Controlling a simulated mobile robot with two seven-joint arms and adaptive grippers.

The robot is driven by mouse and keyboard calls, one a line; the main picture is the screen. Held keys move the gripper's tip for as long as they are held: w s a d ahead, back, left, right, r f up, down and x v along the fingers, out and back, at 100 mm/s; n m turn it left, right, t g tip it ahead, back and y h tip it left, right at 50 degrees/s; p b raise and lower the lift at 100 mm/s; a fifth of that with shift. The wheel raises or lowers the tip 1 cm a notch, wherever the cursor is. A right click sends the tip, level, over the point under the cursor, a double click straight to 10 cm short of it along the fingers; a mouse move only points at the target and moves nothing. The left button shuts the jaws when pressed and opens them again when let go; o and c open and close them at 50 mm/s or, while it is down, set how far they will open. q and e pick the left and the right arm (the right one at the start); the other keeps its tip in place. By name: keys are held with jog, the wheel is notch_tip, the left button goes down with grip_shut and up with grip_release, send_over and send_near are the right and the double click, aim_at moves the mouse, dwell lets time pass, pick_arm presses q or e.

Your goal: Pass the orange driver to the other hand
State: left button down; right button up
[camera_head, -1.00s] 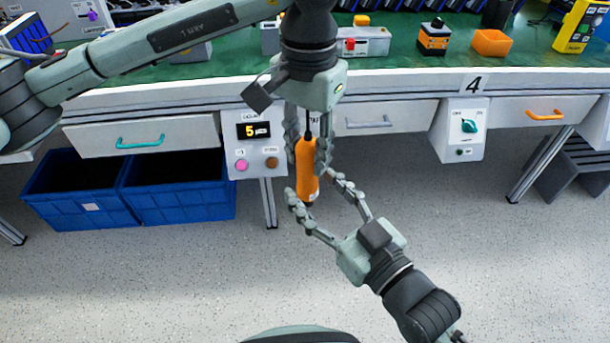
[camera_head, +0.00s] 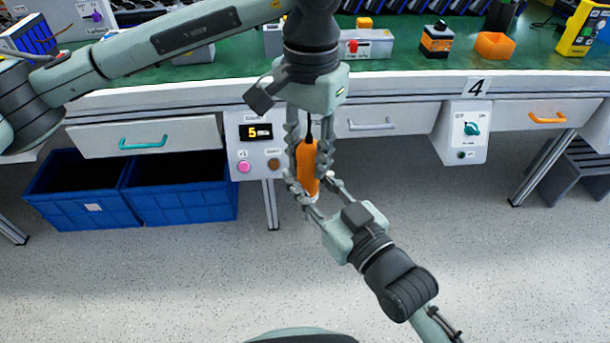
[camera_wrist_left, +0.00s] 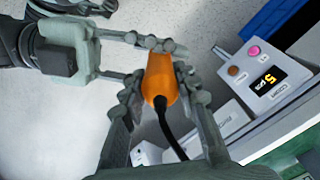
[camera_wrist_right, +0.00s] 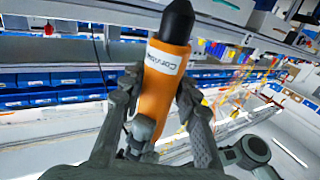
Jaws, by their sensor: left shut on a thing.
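The orange driver (camera_head: 307,165) hangs upright in front of the workbench, with a black cable at its upper end. My left gripper (camera_head: 308,160) comes down from above and is shut on it; the left wrist view shows the fingers on both sides of the orange body (camera_wrist_left: 160,76). My right gripper (camera_head: 311,184) comes up from the lower right, open, with its fingers on either side of the driver's lower part. In the right wrist view the driver (camera_wrist_right: 163,85), with a label and a black end, stands between the right fingers (camera_wrist_right: 160,90). Whether they touch it is unclear.
Behind the grippers are a control box (camera_head: 257,145) with a display reading 5, a drawer (camera_head: 365,122), and a switch box (camera_head: 467,130) under the green bench top. Blue bins (camera_head: 180,205) stand on the floor at left. The floor in front is clear.

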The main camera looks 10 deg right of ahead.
pick_arm(q)
jog(key=shift+w+d+r, duration=0.1)
jog(key=shift+d, duration=0.15)
pick_arm(e)
jog(key=shift+s+a+r, duration=0.1)
jog(key=shift+s+a, duration=0.1)
jog(key=shift+a, duration=0.1)
grip_shut()
pick_arm(q)
jog(key=c, duration=1.4)
grip_release()
pick_arm(e)
jog(key=shift+r, duration=0.1)
pick_arm(q)
jog(key=o, duration=0.3)
pick_arm(e)
jog(key=shift+w+d, duration=0.1)
pick_arm(q)
jog(key=shift+o, duration=0.2)
jog(key=shift+a, duration=0.1)
